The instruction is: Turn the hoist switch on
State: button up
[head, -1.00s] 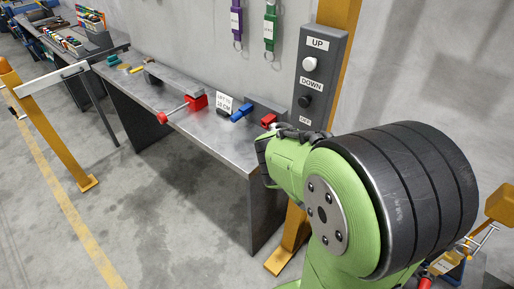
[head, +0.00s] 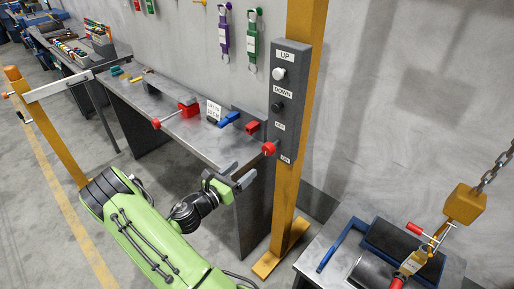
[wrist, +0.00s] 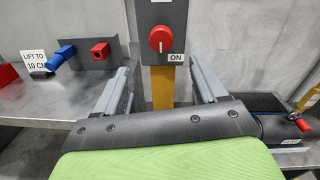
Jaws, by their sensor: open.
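The hoist switch is a red round knob (head: 269,148) low on the grey control box (head: 289,75), between its OFF and ON labels. In the wrist view the red knob (wrist: 160,39) faces me, with a white mark running up and down on it. The ON label (wrist: 176,57) sits just below and to its right. My gripper (head: 238,174) is open and empty, below and to the left of the knob in the head view. In the wrist view its two fingers (wrist: 160,84) stand apart on either side below the knob, not touching it.
The box hangs on a yellow post (head: 286,215). A metal workbench (head: 180,125) with red and blue fittings (head: 229,119) stands left. A yellow hoist block (head: 464,204) hangs on a chain at right, above a bench with dark barrels. Bare floor lies front left.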

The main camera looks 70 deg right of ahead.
aim_at(266, 151)
jog(key=x, duration=1.5)
jog(key=shift+s, duration=0.15)
jog(key=shift+a, duration=0.1)
jog(key=c, duration=1)
jog(key=shift+c, duration=0.2)
jog(key=shift+m, duration=0.4)
jog(key=m+b, duration=0.2)
jog(key=m, duration=0.1)
jog(key=shift+m, duration=0.3)
jog(key=m+b, duration=0.3)
jog(key=m, duration=0.1)
jog(key=shift+f+m, duration=0.15)
jog(key=shift+m, duration=0.25)
jog(key=m+b, duration=0.3)
jog(key=m, duration=0.1)
jog(key=shift+g, duration=0.4)
jog(key=shift+m+b, duration=2.1)
jog(key=shift+m, duration=0.5)
